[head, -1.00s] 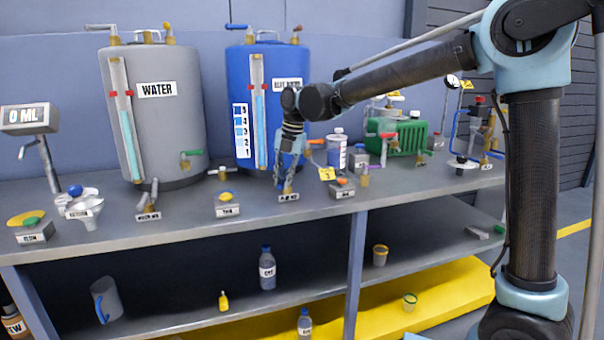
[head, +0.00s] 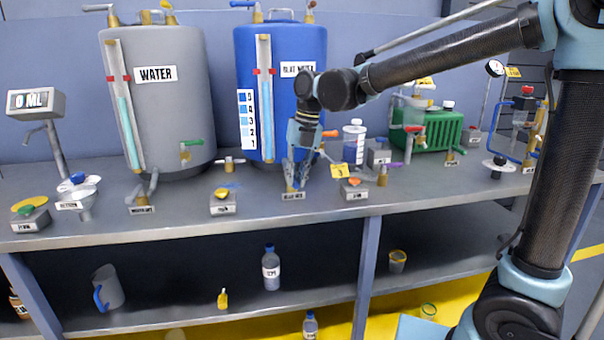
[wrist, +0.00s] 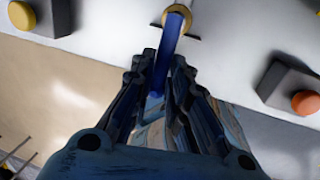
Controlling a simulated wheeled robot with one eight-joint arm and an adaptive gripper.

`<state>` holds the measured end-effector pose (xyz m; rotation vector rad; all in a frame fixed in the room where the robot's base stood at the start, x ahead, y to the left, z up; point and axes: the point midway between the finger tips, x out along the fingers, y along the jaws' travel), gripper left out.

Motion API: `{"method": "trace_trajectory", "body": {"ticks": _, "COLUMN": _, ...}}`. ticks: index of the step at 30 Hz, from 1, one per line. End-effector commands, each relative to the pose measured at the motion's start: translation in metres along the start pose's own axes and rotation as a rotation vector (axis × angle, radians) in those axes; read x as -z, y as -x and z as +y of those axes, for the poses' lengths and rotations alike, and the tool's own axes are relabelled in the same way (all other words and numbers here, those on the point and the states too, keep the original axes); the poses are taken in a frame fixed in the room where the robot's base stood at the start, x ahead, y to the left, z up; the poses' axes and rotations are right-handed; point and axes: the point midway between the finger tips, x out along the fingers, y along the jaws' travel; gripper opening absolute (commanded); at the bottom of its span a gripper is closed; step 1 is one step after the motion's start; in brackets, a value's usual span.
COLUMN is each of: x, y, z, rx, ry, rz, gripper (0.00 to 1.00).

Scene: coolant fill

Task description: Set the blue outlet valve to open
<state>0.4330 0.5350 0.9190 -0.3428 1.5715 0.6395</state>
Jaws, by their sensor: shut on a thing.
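The blue tank (head: 282,50) stands on the bench, right of the grey water tank (head: 168,110). My gripper (head: 296,184) is low in front of the blue tank, just above a small label plate (head: 293,196), and hides most of the valve there. In the wrist view, my gripper (wrist: 162,85) is shut on a blue lever (wrist: 168,42), which I take to be the blue outlet valve. The lever runs from between the fingers up to a brass-coloured hub (wrist: 177,15).
A lower shelf (head: 200,311) holds a jug and bottles.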

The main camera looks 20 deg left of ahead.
Motion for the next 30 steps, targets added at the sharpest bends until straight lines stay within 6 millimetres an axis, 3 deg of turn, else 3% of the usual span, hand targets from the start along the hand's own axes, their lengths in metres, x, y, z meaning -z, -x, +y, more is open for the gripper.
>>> {"method": "trace_trajectory", "body": {"ticks": 14, "x": 0.0013, "y": 0.0016, "z": -0.0042, "rx": -0.005, "ry": 0.006, "rz": 0.005, "gripper": 0.00}}
{"method": "trace_trajectory", "body": {"ticks": 15, "x": 0.0010, "y": 0.0017, "z": -0.0046, "rx": -0.005, "ry": 0.005, "rz": 0.005, "gripper": 0.22}}
{"method": "trace_trajectory", "body": {"ticks": 17, "x": 0.0006, "y": 0.0018, "z": -0.0051, "rx": -0.005, "ry": 0.004, "rz": 0.004, "gripper": 0.35}}
{"method": "trace_trajectory", "body": {"ticks": 30, "x": -0.0011, "y": 0.0073, "z": -0.0067, "rx": -0.004, "ry": 0.001, "rz": 0.001, "gripper": 0.35}}
